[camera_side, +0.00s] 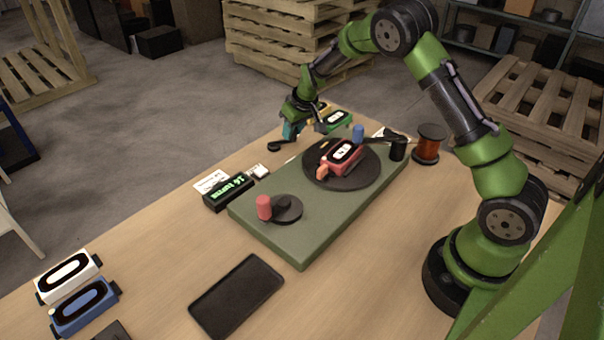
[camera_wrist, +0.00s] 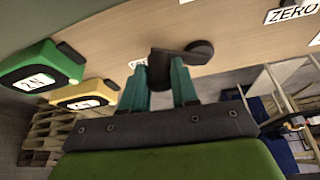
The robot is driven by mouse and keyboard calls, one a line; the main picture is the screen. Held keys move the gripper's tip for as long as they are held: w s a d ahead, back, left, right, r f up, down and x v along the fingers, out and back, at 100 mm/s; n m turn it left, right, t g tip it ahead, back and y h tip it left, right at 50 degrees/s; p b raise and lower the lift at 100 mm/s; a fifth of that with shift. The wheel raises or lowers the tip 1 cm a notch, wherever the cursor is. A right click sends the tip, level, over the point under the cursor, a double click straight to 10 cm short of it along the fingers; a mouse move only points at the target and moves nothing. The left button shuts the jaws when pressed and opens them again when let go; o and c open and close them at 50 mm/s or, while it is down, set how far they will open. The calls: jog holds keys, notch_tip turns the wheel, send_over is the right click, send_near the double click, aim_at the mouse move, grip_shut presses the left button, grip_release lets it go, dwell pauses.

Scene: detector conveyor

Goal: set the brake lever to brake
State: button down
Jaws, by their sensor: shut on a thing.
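The brake lever appears to be the dark lever with a rounded end (camera_side: 276,147) at the far edge of the table in the side view. In the wrist view its dark body (camera_wrist: 163,62) sits between the fingertips and its rounded end (camera_wrist: 201,50) points right. My gripper (camera_side: 291,133) has teal fingers and is shut on the lever; it also shows in the wrist view (camera_wrist: 158,72). No brake marking is readable near the lever, so I cannot tell its setting.
A green base (camera_side: 303,238) carries a black turntable (camera_side: 360,173) with a red device (camera_side: 340,157) and a red-knobbed crank (camera_side: 286,209). A turns display (camera_side: 229,192) stands beside it. Green (camera_wrist: 40,70) and yellow (camera_wrist: 85,96) devices are close to my gripper. A ZERO label (camera_wrist: 292,13) lies right.

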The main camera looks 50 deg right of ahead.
jog(key=m, duration=0.1)
jog(key=s+a+m+h, duration=0.1)
jog(key=m, duration=0.1)
jog(key=s+a+m+h, duration=0.1)
jog(key=m, duration=0.1)
jog(key=shift+g, duration=0.4)
jog(key=shift+s+a+m+g+h, duration=0.15)
jog(key=shift+a+m+g+h, duration=0.25)
jog(key=shift+m, duration=0.85)
jog(key=shift+s+a+m+g+h, duration=0.2)
jog(key=shift+a+m, duration=0.4)
jog(key=shift+m, duration=0.65)
jog(key=shift+a, duration=0.1)
jog(key=c, duration=0.9)
grip_release()
jog(key=v, duration=1.7)
jog(key=shift+w, duration=0.25)
jog(key=shift+w, duration=0.1)
